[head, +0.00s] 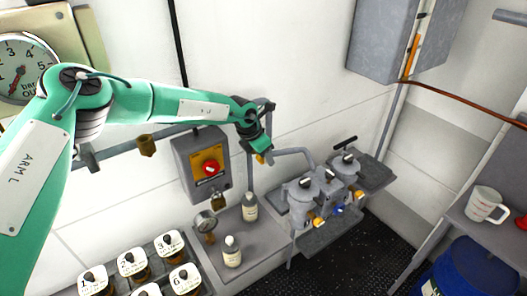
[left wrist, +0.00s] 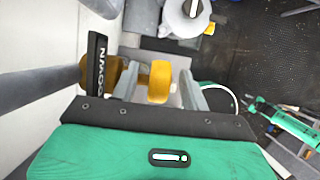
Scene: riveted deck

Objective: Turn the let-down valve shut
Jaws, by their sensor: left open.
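My left gripper (head: 262,150) is at the wall pipework above the twin grey housings in the head view. An orange handle (head: 260,158) shows just beneath its fingers. In the left wrist view the two grey fingers are apart, with the orange handle (left wrist: 160,82) between them. A black label (left wrist: 97,62) reading "DOWN" stands beside it, so this looks like the let-down valve. I cannot tell whether either finger touches the handle. The valve body is mostly hidden behind my gripper. A green arm part, probably my right arm (left wrist: 285,125), shows small at the right; its jaws are unclear.
A grey box with a red knob (head: 211,168) hangs on the wall left of the gripper. Two bottles (head: 250,207) and a small gauge (head: 206,222) stand below. Twin grey housings (head: 303,190) are at lower right. A white jug (head: 484,204) sits on the right shelf.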

